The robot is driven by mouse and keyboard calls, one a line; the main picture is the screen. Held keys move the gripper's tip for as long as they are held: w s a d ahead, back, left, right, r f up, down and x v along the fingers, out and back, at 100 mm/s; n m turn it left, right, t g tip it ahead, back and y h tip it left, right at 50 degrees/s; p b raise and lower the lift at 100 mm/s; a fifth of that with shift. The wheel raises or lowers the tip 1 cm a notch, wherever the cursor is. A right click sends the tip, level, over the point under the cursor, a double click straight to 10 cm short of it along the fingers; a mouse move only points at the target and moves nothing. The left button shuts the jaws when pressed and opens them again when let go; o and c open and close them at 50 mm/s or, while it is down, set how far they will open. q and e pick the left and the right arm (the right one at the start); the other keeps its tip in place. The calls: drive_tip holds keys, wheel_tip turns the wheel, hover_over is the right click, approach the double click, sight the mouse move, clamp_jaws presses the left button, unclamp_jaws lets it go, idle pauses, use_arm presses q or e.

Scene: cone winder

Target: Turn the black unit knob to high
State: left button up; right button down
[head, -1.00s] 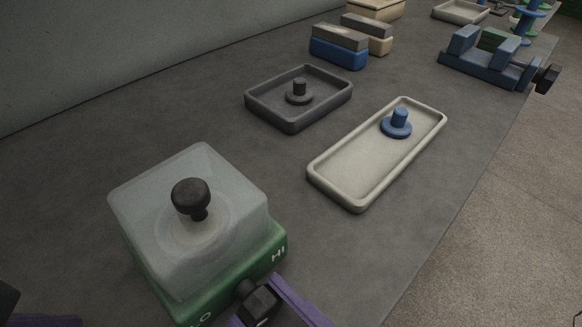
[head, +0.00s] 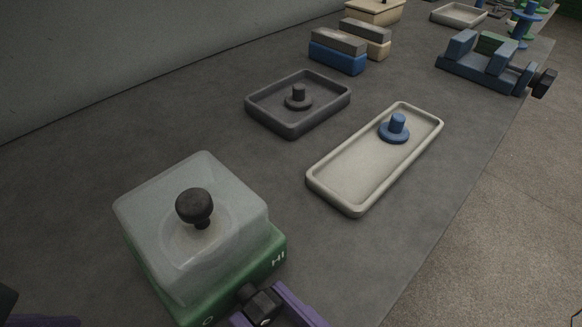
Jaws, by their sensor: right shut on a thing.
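A green unit (head: 262,268) with a cloudy clear cover (head: 150,215) stands at the lower left of the head view. A round black handle (head: 194,207) sits on top of the cover. The black unit knob (head: 263,306) sticks out from this front face. My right gripper (head: 258,309), with purple fingers, is shut on the knob. A purple part of my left gripper (head: 42,321) just shows at the bottom left corner; its jaws are not clear.
A dark tray (head: 268,122) with a dark knobbed piece and a long cream tray (head: 335,187) with a blue knobbed piece (head: 396,128) lie beyond the unit. Blocks (head: 338,55) and a blue fixture (head: 478,72) stand farther back. The table's right edge drops to the floor.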

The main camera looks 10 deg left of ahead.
drive_tip(key=shift+m, duration=0.6)
drive_tip(key=shift+c, duration=2.2)
unclamp_jaws()
drive_tip(key=shift+s, duration=0.1)
drive_tip(key=v, duration=1)
